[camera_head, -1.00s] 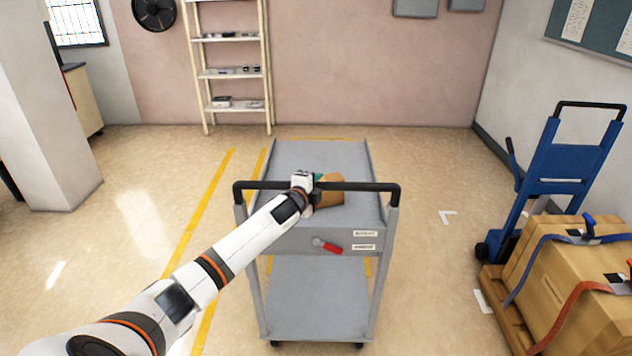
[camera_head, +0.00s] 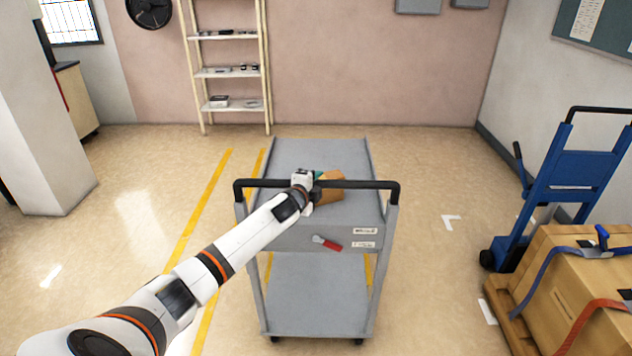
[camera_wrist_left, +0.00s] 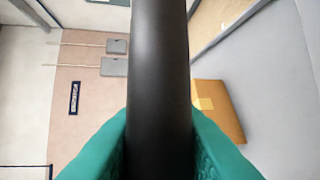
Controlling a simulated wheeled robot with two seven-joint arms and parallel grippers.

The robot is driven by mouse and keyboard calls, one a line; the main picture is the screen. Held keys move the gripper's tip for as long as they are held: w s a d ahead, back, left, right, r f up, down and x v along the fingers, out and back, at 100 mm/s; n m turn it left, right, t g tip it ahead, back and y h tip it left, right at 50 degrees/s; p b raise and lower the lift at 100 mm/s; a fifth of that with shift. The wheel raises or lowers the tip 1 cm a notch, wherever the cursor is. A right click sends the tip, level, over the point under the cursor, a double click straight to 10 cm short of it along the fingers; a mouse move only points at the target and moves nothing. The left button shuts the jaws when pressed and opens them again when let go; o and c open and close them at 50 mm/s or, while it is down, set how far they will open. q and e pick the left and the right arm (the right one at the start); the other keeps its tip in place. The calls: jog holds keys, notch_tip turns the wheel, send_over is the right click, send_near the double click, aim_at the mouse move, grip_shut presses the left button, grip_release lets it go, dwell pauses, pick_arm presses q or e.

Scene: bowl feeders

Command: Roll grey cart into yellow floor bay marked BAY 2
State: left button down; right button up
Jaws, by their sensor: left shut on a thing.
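The grey cart (camera_head: 320,236) stands upright in the middle of the head view, its black push handle (camera_head: 358,187) towards me. My left gripper (camera_head: 308,186) is shut on the handle near its middle. In the left wrist view, the green finger pads (camera_wrist_left: 158,150) lie on both sides of the black handle bar (camera_wrist_left: 158,75). Yellow floor lines (camera_head: 200,214) run beside the cart's left side, and yellow also shows through the cart's open frame. No BAY 2 lettering is readable. My right gripper is not in view.
A cardboard box (camera_head: 328,184) rides on the cart's top. A blue hand truck (camera_head: 565,180) and strapped boxes (camera_head: 575,280) on a pallet stand at right. A shelf rack (camera_head: 230,70) stands at the back wall, a pillar (camera_head: 40,120) at left. Floor beyond the cart looks clear.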

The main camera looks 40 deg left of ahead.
pick_arm(q)
jog(key=c, duration=1.2)
grip_release()
jog(key=shift+s, duration=0.1)
jog(key=b+v, duration=0.1)
jog(key=v, duration=1)
jog(key=shift+s, duration=0.35)
jog(key=shift+d+r, duration=0.1)
jog(key=shift+d, duration=0.05)
